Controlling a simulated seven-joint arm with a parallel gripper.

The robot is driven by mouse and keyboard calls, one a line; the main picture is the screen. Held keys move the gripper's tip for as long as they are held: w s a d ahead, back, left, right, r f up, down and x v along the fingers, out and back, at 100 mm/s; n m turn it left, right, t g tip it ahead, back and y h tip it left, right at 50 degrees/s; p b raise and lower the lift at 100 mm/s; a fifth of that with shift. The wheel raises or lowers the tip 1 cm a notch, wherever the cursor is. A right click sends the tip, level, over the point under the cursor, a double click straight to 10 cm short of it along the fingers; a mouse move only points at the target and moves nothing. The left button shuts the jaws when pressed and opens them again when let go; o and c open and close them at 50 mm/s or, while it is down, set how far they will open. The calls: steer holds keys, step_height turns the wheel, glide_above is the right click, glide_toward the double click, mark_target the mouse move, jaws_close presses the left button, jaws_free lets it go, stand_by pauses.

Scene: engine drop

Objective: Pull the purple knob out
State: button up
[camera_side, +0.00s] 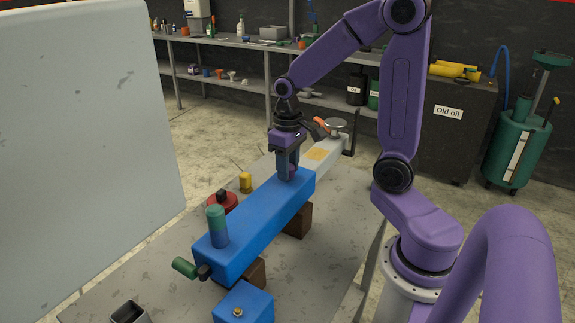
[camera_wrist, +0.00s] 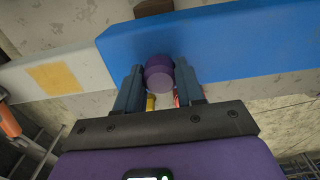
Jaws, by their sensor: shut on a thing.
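The purple knob (camera_wrist: 159,76) sits at the edge of the blue block (camera_wrist: 225,45) in the wrist view, between my two fingers. My gripper (camera_wrist: 159,88) is shut on the knob, one finger on each side of it. In the side view my gripper (camera_side: 288,168) points down at the far end of the long blue block (camera_side: 255,228). Only a sliver of the knob (camera_side: 293,168) shows there beside the fingers. I cannot tell how far the knob stands out of the block.
A grey bar with a yellow patch (camera_side: 319,154) adjoins the block's far end. A green-and-blue cylinder (camera_side: 217,226) stands on its near end. A red round part (camera_side: 222,201) and a yellow part (camera_side: 245,182) are on the left. Brown supports (camera_side: 298,222) are under the block.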

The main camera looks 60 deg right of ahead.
steer(key=shift+r, duration=1)
steer(key=o, duration=1.1)
steer(key=shift+r, duration=0.15)
step_height(320, 180, up, 17)
steer(key=shift+r, duration=0.1)
steer(key=s+a+f+n, duration=0.6)
steer(key=a+f, duration=0.3)
steer(key=a, duration=0.1)
steer(key=s+a+f+n, duration=0.2)
steer(key=s+f+n, duration=0.4)
steer(key=s, duration=0.6)
step_height(320, 180, down, 2)
steer(key=shift+s+a+f+n, duration=0.15)
steer(key=shift+s+f+n, duration=0.05)
steer(key=shift+s+n, duration=0.15)
